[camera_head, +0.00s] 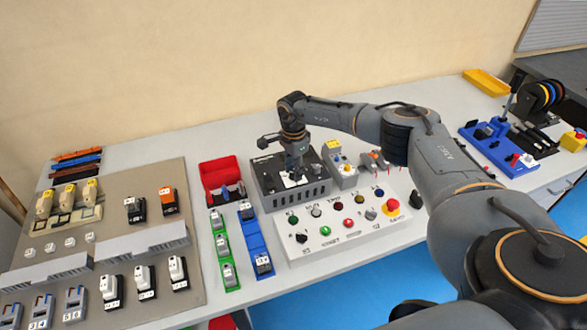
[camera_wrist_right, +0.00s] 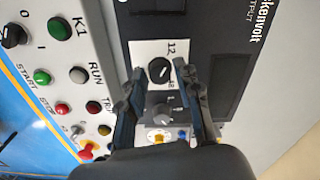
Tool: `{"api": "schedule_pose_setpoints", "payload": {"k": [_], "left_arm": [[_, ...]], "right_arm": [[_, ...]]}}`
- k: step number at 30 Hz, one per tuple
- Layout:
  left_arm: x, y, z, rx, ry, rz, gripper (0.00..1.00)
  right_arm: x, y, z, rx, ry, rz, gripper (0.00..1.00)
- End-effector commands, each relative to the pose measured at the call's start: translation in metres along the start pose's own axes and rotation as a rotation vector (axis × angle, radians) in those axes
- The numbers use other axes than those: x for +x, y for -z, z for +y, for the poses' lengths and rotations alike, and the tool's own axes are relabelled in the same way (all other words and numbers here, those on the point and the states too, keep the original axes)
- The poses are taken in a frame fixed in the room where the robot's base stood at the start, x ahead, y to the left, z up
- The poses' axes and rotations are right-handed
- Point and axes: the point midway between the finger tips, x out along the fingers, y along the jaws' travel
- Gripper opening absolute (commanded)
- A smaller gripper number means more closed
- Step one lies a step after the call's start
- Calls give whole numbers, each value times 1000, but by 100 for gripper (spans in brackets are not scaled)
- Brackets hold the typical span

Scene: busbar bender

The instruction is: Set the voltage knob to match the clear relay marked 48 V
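My right gripper (camera_head: 292,176) hangs over the dark power supply (camera_head: 265,178) in the head view. In the right wrist view its two fingers (camera_wrist_right: 158,72) are open, one on each side of a round black knob (camera_wrist_right: 159,70). The knob sits on a white plate (camera_wrist_right: 146,50) with "12" and what looks like "48" printed beside it. The knob's exact setting is too small to read, and contact with the fingers cannot be told. Several relays, some black and white (camera_head: 134,210), one orange (camera_head: 168,201), stand on the left board; their markings are unreadable. My left gripper is not in view.
A white control panel (camera_head: 325,243) with coloured buttons lies in front of the power supply. A grey box (camera_head: 340,172) stands right of it. A red bin (camera_head: 220,173) and green and blue rails (camera_head: 258,240) are to the left.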

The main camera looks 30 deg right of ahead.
Motion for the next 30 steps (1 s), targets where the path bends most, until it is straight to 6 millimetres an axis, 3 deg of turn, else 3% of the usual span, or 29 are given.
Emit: {"api": "schedule_pose_setpoints", "payload": {"k": [1, 3, 4, 17, 30], "left_arm": [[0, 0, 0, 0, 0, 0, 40], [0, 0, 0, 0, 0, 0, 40], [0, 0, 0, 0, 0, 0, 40], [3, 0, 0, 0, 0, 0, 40], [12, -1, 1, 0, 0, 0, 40]], "right_arm": [[0, 0, 0, 0, 0, 0, 17], [0, 0, 0, 0, 0, 0, 2], [0, 0, 0, 0, 0, 0, 0], [0, 0, 0, 73, 2, -1, 0], [0, 0, -1, 432, 3, -2, 0]]}}
